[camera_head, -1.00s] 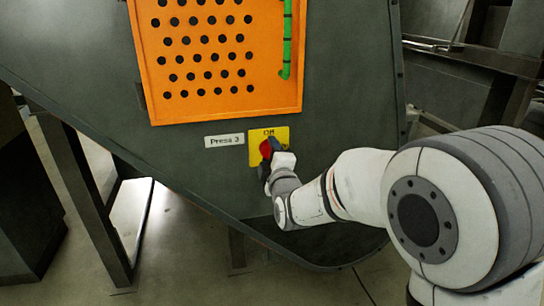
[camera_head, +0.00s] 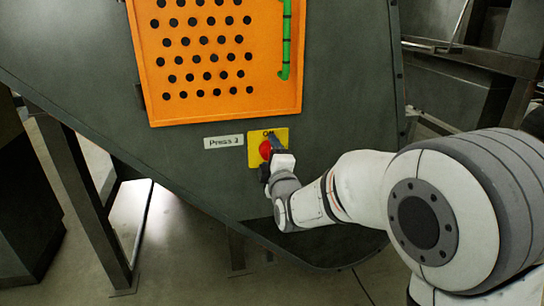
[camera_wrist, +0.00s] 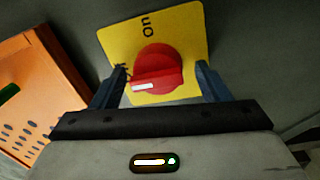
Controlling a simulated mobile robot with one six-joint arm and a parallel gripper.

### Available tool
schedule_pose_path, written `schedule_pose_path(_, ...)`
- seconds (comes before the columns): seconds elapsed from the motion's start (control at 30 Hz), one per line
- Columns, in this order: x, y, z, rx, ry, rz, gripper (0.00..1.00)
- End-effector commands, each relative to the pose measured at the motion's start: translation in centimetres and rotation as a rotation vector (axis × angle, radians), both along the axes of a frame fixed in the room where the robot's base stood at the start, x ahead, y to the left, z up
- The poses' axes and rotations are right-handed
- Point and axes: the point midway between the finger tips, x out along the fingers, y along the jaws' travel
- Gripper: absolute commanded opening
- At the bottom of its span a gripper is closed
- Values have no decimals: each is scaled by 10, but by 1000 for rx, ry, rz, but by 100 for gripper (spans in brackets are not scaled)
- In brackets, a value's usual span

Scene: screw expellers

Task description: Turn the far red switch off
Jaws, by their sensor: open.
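The red rotary switch (camera_head: 265,149) sits on a yellow plate (camera_head: 282,135) on the dark machine wall, with a short label along the plate's top. In the wrist view, the switch (camera_wrist: 156,72) lies between my gripper's (camera_wrist: 162,78) two dark fingers, which stand apart on either side. I cannot tell whether either finger touches it. The white mark on its handle lies at the lower left, close to a partly hidden label. "On" is printed at the plate's upper edge in that view. In the head view my gripper (camera_head: 271,158) covers part of the switch and plate.
A white "Press" label (camera_head: 223,142) is left of the plate. An orange perforated panel (camera_head: 215,108) with a green pipe (camera_head: 286,45) is above. Metal legs (camera_head: 90,200) stand at lower left.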

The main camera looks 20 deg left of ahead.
Motion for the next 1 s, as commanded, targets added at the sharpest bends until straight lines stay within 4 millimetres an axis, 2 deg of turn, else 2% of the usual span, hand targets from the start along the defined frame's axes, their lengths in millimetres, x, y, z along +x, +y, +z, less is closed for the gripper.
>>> schedule_pose_path(0.17, -9, -5, 1, 0, 0, 1, 69)
schedule_pose_path(0.4, -42, -27, -2, -1, 1, 0, 69)
schedule_pose_path(0.6, -61, -39, -5, -1, 1, 0, 69)
schedule_pose_path(1.0, -64, -42, -5, 1, 4, -1, 69)
